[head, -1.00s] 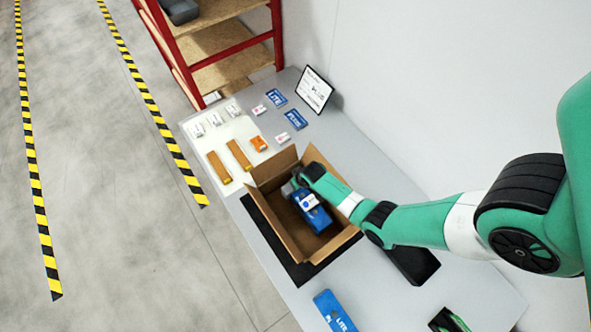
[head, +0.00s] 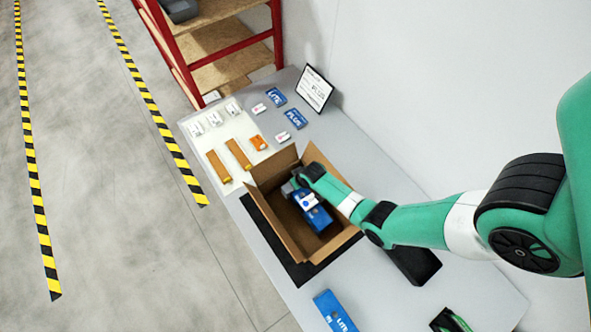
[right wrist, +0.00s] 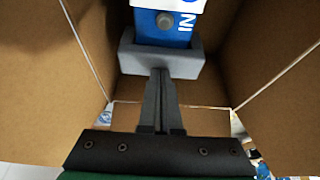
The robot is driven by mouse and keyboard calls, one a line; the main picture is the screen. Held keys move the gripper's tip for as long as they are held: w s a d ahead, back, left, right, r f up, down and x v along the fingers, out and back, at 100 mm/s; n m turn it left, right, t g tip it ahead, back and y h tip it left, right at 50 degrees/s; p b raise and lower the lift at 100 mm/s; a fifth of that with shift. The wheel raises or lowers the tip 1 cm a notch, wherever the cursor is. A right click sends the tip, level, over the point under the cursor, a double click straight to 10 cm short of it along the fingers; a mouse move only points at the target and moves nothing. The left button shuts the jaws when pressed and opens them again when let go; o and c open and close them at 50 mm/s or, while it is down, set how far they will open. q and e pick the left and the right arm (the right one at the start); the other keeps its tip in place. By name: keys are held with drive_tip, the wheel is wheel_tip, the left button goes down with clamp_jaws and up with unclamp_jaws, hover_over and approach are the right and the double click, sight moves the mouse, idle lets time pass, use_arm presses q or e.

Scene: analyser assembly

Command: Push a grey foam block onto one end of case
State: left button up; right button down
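The blue case (head: 318,217) with a white label lies inside the open cardboard box in the head view. Its near end, with a grey knob and white lettering, also shows in the right wrist view (right wrist: 180,38). The grey foam block (right wrist: 190,66) is fitted around that end, with raised sides on both sides of the case. My right gripper (right wrist: 161,72) reaches down into the box. Its two fingers are together, and their tips are against the outer face of the foam. How far the foam is seated is hard to tell. My left gripper is in neither current view.
The cardboard box (head: 262,222) has upright walls close around my right gripper. It stands on a black mat (head: 262,228). Orange bars (head: 218,167), small white packs and blue cards lie beyond it. A blue carton (head: 333,310) lies nearer, and a black tray (head: 417,266) is right of it.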

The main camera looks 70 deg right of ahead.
wheel_tip(320, 180, up, 6)
drive_tip(key=p, duration=0.6)
drive_tip(key=shift+r, duration=0.1)
idle(0.3)
